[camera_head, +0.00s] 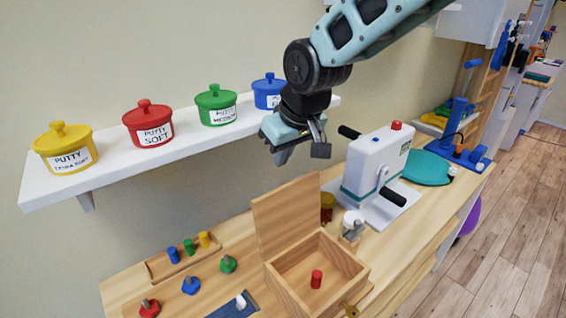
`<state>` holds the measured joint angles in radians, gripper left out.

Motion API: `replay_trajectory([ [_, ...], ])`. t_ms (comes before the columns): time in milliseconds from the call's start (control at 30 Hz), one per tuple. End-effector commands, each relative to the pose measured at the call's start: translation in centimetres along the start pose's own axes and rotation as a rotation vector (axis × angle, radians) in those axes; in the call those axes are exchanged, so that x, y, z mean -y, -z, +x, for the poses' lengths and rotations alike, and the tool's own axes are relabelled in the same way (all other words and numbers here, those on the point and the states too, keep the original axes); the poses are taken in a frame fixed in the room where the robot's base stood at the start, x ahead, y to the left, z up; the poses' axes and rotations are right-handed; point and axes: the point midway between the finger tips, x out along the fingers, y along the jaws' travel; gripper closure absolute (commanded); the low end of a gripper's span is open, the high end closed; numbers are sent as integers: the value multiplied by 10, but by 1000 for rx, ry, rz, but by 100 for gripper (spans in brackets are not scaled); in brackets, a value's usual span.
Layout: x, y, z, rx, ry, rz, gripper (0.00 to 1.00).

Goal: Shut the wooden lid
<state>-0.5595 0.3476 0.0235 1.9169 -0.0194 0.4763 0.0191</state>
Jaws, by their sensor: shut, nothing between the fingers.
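The wooden lid (286,212) stands raised at the back left edge of the open wooden box (339,247) on the wooden table. Inside the box stands a red peg (316,279). A round brass-coloured knob (350,310) shows at the box's front. My gripper (300,156) is shut and empty. In the picture it is above the lid and apart from it, in front of the wall and near the right end of the shelf.
A white machine with black handles (377,165) stands right of the box. A jar (352,225) is close behind the box. Lidded putty pots (148,125) line the white shelf (110,170). A peg tray (187,256) and coloured knobbed pieces (191,285) lie left of the box.

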Motion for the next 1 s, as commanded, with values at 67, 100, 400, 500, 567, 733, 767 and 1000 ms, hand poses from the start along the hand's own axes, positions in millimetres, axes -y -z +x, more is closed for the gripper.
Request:
replay_trajectory([
  [67, 0, -1, 11, 5, 0, 0, 100],
  [100, 0, -1, 18, 6, 0, 0, 100],
  [400, 0, -2, 69, 5, 0, 0, 100],
  [500, 0, -1, 80, 4, 1, 0, 100],
  [567, 0, -1, 84, 3, 1, 0, 100],
  [733, 0, -2, 91, 2, 1, 0, 100],
  [767, 0, -2, 91, 2, 1, 0, 100],
  [1000, 0, -2, 91, 2, 1, 0, 100],
])
